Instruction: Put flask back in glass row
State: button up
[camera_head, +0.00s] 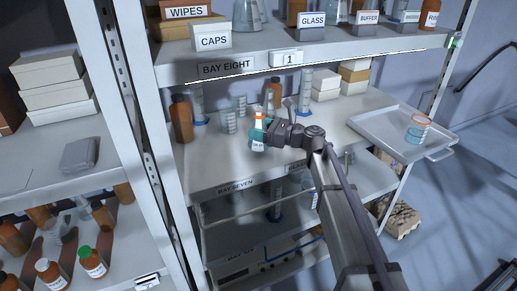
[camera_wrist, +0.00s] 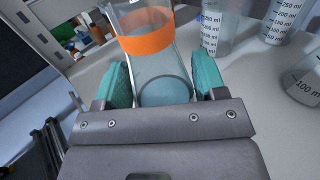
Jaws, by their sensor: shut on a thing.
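My gripper (camera_wrist: 150,85) has its teal pads on both sides of a clear glass flask (camera_wrist: 160,65) with an orange band and a bluish bottom. I cannot tell whether the flask touches the shelf. A similar glass vessel with an orange rim (camera_head: 419,129) stands on the side tray.
Brown bottles (camera_head: 181,120), measuring cylinders (camera_head: 197,101) and beakers (camera_head: 229,121) stand behind and left of my gripper. White boxes (camera_head: 325,82) are at the back right. The tray (camera_head: 375,123) juts out right. The front left of the shelf (camera_head: 205,170) is clear.

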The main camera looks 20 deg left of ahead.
notch_tip(320, 180, down, 4)
jog(key=b, duration=0.4)
jog(key=shift+s+r+p, duration=0.1)
jog(key=shift+r+p, duration=0.25)
jog(key=shift+f, duration=0.15)
jog(key=o, duration=1.1)
jog(key=d, duration=1.2)
jog(key=s+d+f+n+h, duration=0.6)
jog(key=s+d, duration=0.2)
jog(key=d, duration=0.2)
jog(key=s+d+f+n+h, duration=0.5)
jog(key=s+d+n+h, duration=0.15)
jog(key=d, duration=0.35)
jog(key=s+d+f+n+h, duration=0.6)
jog(key=s+d, duration=0.3)
jog(key=d, duration=0.1)
jog(key=shift+y, duration=0.25)
notch_tip(320, 180, up, 14)
jog(key=p, duration=1.4)
jog(key=shift+w+d+r, duration=0.15)
